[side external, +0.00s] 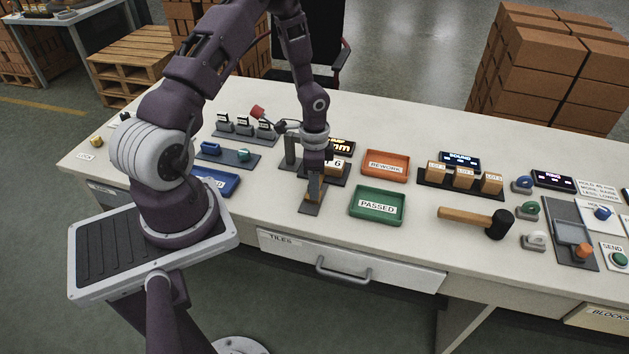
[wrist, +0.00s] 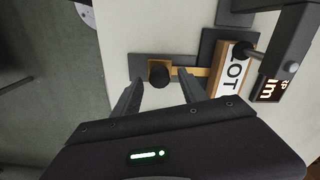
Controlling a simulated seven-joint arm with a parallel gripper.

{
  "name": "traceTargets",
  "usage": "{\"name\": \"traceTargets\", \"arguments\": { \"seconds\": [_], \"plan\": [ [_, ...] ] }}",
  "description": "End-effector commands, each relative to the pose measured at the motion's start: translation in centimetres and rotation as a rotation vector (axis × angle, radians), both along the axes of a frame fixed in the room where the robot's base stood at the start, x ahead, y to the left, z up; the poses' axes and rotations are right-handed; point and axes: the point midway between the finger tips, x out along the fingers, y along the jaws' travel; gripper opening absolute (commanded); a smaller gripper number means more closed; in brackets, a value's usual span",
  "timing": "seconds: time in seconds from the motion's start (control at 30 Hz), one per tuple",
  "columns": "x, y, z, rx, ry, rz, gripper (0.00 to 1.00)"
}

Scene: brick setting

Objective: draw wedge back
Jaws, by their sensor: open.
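The wedge is a tan wooden piece with a black knob (wrist: 160,73) on a dark grey base plate (wrist: 142,64). Its thin end (wrist: 200,72) points right in the wrist view, toward a block labelled LOT (wrist: 233,72); I cannot tell if they touch. In the side external view the wedge (side external: 315,188) stands on its plate (side external: 310,208), partly hidden under my gripper (side external: 315,178). In the wrist view my gripper (wrist: 160,92) is open, its fingers apart on either side of the knob's line. The fingers do not press on the knob.
A gauge stand (side external: 291,150) rises close beside my gripper. An orange REWORK tray (side external: 408,166) and green PASSED tray (side external: 400,208) lie to the right, with a mallet (side external: 470,217) farther right. The white table's front edge is near.

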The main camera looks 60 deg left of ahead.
Motion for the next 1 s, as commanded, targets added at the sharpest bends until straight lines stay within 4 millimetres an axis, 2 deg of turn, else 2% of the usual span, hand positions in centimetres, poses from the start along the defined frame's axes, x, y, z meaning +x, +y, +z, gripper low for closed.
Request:
{"name": "traceTargets", "arguments": {
  "seconds": [0.07, 0.3, 0.33, 1.0],
  "plan": [
    [0.00, 0.00, 0.03, 0.000, 0.000, 0.000, 0.50],
    [-0.01, -0.01, 0.05, 0.000, 0.000, 0.001, 0.03],
    [-0.01, -0.01, 0.06, 0.000, 0.000, 0.001, 0.00],
    [0.00, 0.01, 0.10, 0.001, 0.001, 0.001, 0.00]
  ]
}}
